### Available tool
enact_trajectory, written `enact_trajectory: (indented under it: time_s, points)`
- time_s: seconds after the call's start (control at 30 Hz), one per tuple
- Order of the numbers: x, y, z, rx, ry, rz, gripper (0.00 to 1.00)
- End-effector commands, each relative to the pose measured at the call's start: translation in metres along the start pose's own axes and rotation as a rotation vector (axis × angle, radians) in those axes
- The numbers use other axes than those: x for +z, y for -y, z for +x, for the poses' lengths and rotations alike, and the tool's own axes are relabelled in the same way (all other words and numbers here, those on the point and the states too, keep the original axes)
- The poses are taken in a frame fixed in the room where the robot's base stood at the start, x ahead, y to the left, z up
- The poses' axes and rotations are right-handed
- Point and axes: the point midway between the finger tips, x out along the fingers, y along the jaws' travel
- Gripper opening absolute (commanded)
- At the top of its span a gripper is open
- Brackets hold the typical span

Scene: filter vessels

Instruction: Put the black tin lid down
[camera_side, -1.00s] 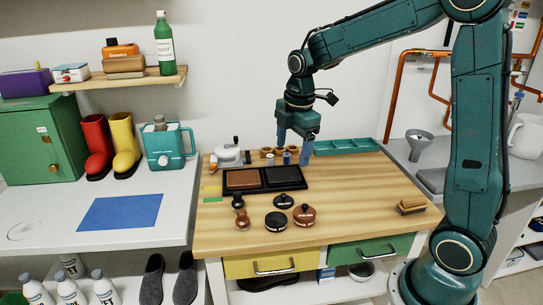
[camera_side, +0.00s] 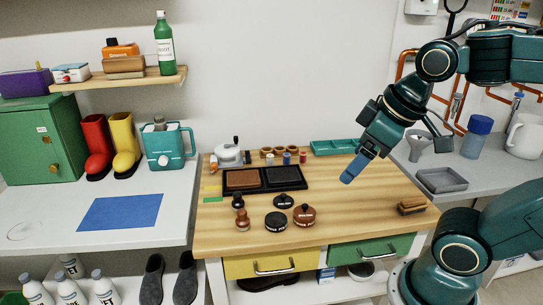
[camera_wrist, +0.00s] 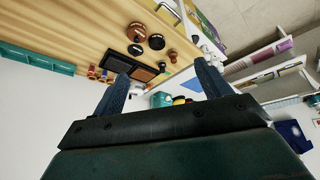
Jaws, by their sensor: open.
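A small black round lid-like piece (camera_side: 284,201) lies on the wooden bench top (camera_side: 345,225), behind a larger black round tin (camera_side: 276,220) and beside a brown tin (camera_side: 304,215). In the wrist view the black lid-like piece (camera_wrist: 135,50), black tin (camera_wrist: 157,42) and brown tin (camera_wrist: 139,32) show beyond the fingers. Which black piece is the loose lid is hard to tell. My gripper (camera_side: 354,169) is raised above the right part of the bench, tilted down-left, well apart from the tins. In the wrist view my gripper (camera_wrist: 162,82) is open and empty.
A black two-part tray (camera_side: 265,188) with brown and dark pads lies behind the tins. Two knobbed tools (camera_side: 241,212) stand left of them and a brush (camera_side: 411,206) lies at the right. A green tray (camera_side: 335,147) is at the back. The bench's right middle is clear.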

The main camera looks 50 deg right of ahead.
Motion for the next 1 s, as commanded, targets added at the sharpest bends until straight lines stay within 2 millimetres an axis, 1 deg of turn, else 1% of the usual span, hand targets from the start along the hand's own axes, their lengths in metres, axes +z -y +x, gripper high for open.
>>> enact_trajectory:
  time_s: [0.1,0.27,1.0]
  points:
    - [0.013,0.005,-0.003,-0.003,-0.027,0.079,0.76]
    - [0.020,0.007,-0.004,-0.006,-0.041,0.134,0.76]
    - [0.020,0.007,-0.004,-0.007,-0.042,0.140,0.76]
